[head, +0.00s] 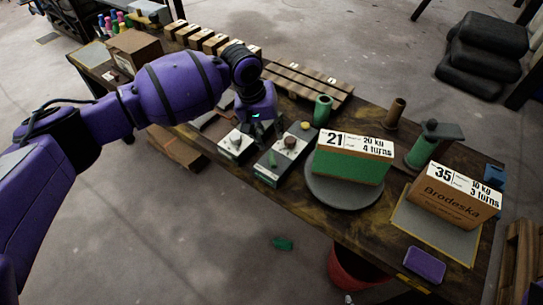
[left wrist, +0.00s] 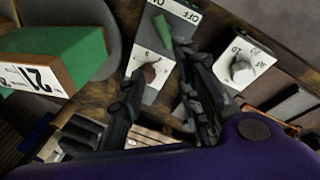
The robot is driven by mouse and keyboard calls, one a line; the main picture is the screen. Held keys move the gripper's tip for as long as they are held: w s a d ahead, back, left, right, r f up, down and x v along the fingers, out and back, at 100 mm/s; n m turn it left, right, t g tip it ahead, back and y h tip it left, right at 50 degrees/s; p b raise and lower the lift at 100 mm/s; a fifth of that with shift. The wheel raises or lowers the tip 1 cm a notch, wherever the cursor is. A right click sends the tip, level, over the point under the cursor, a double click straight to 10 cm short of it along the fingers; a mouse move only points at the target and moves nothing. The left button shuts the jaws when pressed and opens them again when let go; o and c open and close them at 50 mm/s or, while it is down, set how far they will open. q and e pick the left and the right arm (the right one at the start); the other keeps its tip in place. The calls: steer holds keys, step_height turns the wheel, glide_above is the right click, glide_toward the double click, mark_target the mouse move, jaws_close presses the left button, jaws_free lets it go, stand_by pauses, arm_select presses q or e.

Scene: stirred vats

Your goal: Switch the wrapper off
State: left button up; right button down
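The wrapper's control box (head: 268,174) is a long dark box with a pale top, standing near the table's front edge. In the left wrist view its top plate (left wrist: 185,17) carries upside-down ON and OFF lettering, a green switch lever (left wrist: 161,27) and a brown knob (left wrist: 149,74). I cannot tell which setting the lever is at. My left gripper (head: 257,125) is above the boxes, pointing down. In the left wrist view its dark fingers (left wrist: 160,75) are apart with nothing held between them, near the knob and lever. Contact cannot be told. My right gripper is not in view.
A second box with a dial (head: 235,143) stands left of the control box. To the right, a green-sided box marked 21 (head: 350,165) sits on a round turntable (head: 327,192). A brown box marked 35 (head: 450,200) and a green cylinder (head: 322,110) stand nearby.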

mark_target(272, 158)
arm_select(q)
steer(key=f, duration=0.2)
steer(key=s+f+n, duration=0.1)
steer(key=f, duration=0.2)
steer(key=s+f+n+g, duration=0.1)
steer(key=f, duration=0.2)
steer(key=shift+d+f+b, duration=0.1)
steer(key=shift+d+b, duration=0.15)
steer(key=shift+b, duration=0.15)
jaws_close()
